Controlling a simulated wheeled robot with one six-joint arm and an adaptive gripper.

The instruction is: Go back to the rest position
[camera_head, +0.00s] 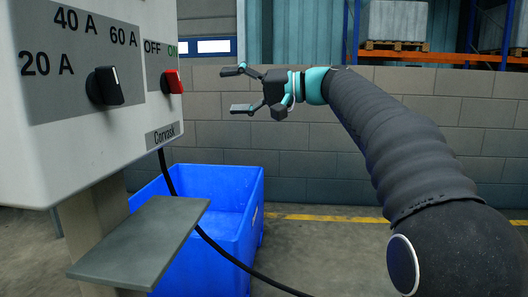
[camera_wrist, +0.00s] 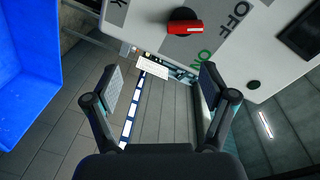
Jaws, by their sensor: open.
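My gripper (camera_head: 236,89) is open and empty in the head view, held out to the left at the end of my arm. Its fingertips point toward the white control box (camera_head: 75,120) and stop short of the red switch (camera_head: 172,82) with a gap. In the wrist view both fingers of my gripper (camera_wrist: 160,80) are spread apart with nothing between them. The red switch also shows in the wrist view (camera_wrist: 186,29), beyond the fingertips at the top.
A black knob (camera_head: 106,86) is on the box. A grey shelf plate (camera_head: 145,240) juts out below it. A blue bin (camera_head: 222,185) stands on the floor, with a black cable (camera_head: 215,245) hanging in front. A block wall (camera_head: 450,110) and pallet racking (camera_head: 440,57) are behind.

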